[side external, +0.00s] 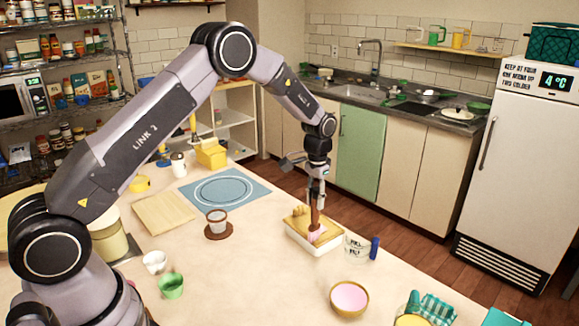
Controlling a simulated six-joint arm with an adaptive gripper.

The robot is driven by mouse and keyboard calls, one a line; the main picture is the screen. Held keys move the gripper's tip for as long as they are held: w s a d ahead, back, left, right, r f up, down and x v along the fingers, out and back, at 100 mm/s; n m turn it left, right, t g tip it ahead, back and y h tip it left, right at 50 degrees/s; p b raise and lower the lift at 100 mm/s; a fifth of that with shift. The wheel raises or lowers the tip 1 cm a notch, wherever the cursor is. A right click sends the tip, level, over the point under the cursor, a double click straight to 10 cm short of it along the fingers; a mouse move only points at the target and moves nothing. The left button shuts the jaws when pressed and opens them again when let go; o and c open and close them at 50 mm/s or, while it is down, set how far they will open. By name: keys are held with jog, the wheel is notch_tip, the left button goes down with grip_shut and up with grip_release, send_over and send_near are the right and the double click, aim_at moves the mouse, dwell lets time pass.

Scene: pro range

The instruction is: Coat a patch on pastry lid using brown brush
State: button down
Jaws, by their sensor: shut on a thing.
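My gripper (316,178) points down over the table and is shut on the brown brush (315,218). The brush hangs close to upright, with a pinkish lower end. The golden pastry lid (299,224) fills a white rectangular dish (310,246) below my gripper. The brush's lower end is at the lid's right part and looks to touch it, though any small gap is too fine to tell. A pink patch (318,236) shows there; I cannot tell how much of it is bristle and how much is coating.
A glass measuring cup (356,248) and a blue cylinder (374,248) stand just right of the dish. A bowl of pink liquid (349,298) is in front. Table between dish and coaster is clear.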

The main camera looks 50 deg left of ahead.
jog(key=shift+w, duration=4.7)
notch_tip(320, 180, up, 8)
jog(key=shift+d, duration=0.35)
